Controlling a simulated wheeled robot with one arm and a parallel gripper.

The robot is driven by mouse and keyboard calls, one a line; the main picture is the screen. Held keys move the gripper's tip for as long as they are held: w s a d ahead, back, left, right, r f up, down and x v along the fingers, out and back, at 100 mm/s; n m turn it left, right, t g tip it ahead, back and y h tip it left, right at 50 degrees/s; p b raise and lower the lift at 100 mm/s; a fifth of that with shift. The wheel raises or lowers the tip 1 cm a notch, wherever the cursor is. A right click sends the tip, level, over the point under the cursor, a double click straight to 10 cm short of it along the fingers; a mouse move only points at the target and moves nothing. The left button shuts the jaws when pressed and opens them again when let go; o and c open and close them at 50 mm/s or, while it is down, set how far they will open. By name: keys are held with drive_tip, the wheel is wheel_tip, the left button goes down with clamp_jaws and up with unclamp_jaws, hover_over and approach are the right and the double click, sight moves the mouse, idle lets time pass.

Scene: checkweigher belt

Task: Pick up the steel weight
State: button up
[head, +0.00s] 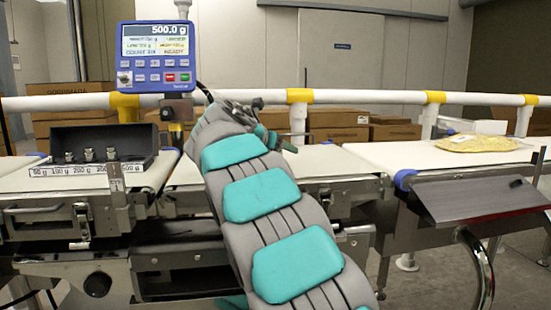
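Three small steel weights stand in a row in a black case (130,140) on the left belt; one is the right-hand steel weight (111,153). A label strip (85,170) along the case front reads 50 g, 100 g, 200 g and 500 g. No weight shows above the 500 g end. The scale display (155,57) reads 500.0 g. My gripper (262,118) is at the far end of my arm, over the middle belt, right of the case. My arm hides much of that belt, and no weight shows there. I cannot see whether the fingers are apart or hold anything.
A white rail (210,101) with yellow joints runs behind the belts. A yellowish bag (478,144) lies on the right belt (385,157). A dark sloped tray (480,200) juts out at the front right. Cardboard boxes (340,125) stand behind the rail.

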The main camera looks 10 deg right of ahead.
clamp_jaws()
idle(0.5)
drive_tip(key=shift+f, duration=0.25)
idle(0.6)
